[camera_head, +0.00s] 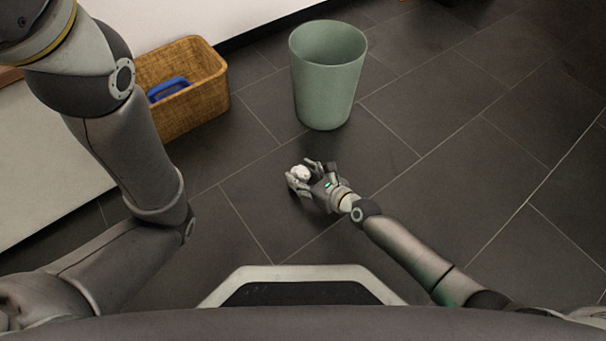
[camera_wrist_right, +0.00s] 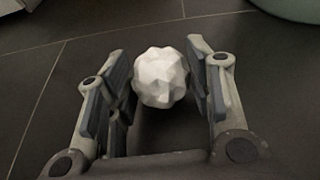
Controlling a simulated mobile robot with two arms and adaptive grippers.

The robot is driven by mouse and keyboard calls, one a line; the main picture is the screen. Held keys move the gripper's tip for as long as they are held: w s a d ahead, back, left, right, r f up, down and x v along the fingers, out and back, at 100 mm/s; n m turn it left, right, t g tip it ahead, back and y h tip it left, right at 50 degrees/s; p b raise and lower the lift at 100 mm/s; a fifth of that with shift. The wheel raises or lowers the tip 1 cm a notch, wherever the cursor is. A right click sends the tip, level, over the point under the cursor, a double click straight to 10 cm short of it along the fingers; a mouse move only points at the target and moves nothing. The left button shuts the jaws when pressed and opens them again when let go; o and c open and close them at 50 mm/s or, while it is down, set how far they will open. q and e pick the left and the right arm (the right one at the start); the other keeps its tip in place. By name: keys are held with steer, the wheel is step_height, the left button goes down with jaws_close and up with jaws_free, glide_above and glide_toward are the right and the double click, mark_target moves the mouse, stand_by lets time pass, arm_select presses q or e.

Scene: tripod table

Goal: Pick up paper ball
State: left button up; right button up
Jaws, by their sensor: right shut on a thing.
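A white crumpled paper ball (camera_head: 300,172) is between the fingers of my right gripper (camera_head: 301,175), low over the dark floor in the head view. In the right wrist view the paper ball (camera_wrist_right: 161,78) sits between the two fingertips of the right gripper (camera_wrist_right: 160,85), which is shut on it. Whether the ball touches the floor I cannot tell. My left arm comes in at the left of the head view; its gripper is not visible.
A green bin (camera_head: 327,80) stands open on the floor beyond the right gripper; its edge also shows in the right wrist view (camera_wrist_right: 288,8). A wicker basket (camera_head: 200,105) holding a blue object (camera_head: 168,88) stands at the left. The tiled floor at the right is clear.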

mark_target(303, 172)
step_height(303, 172, up, 7)
steer(key=p, duration=0.5)
steer(key=shift+f, duration=0.1)
steer(key=shift+r+p, duration=0.75)
steer(key=shift+p, duration=0.15)
steer(key=shift+r+p, duration=0.3)
steer(key=shift+r, duration=0.05)
